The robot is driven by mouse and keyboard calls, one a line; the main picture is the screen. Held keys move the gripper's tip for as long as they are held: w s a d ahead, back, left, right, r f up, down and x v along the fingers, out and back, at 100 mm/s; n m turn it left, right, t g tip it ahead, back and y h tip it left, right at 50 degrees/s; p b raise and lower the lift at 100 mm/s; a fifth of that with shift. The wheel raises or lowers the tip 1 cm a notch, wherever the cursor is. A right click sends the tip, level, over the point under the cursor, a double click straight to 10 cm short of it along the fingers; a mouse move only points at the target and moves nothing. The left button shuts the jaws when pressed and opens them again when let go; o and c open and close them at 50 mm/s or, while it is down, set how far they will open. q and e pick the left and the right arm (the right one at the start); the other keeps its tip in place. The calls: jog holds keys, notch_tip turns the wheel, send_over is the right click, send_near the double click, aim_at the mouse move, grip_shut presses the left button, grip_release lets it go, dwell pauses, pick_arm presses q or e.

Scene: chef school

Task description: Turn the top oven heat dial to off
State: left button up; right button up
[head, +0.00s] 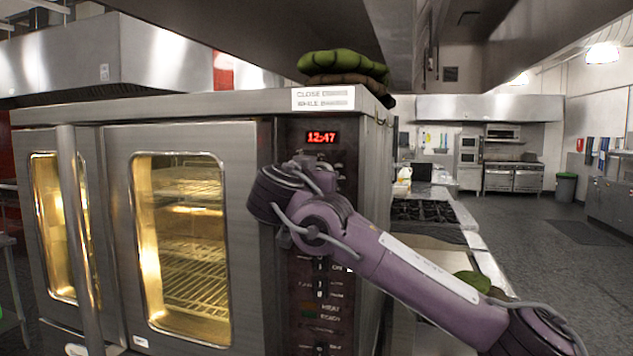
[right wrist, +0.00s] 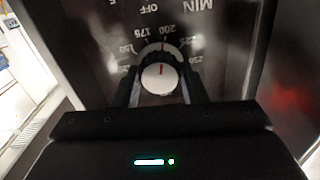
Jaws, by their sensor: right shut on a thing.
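The top oven heat dial (right wrist: 158,80) shows in the right wrist view as a round knob with a pale face and a red mark. Numbers ring it; the labels appear upside down there. The red mark points up in that view, toward the 175 and 200 numbers, and OFF is printed above. My right gripper (right wrist: 165,88) is shut on the dial, one finger on each side. In the head view my right arm covers the dial and gripper. My left gripper is not in view.
The oven (head: 120,140) has lit glass doors and a tall door handle (head: 82,240) left of the panel. A stove (head: 425,211) stands behind at right.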

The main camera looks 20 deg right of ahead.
jog(key=shift+f+m+b, duration=0.15)
jog(key=shift+m+b, duration=0.3)
jog(key=shift+m, duration=7.75)
jog(key=shift+f+m+b, duration=0.1)
jog(key=shift+m+b, duration=0.35)
jog(key=shift+m, duration=7.75)
jog(key=shift+f, duration=0.1)
jog(key=o, duration=1)
jog(key=shift+c, duration=0.2)
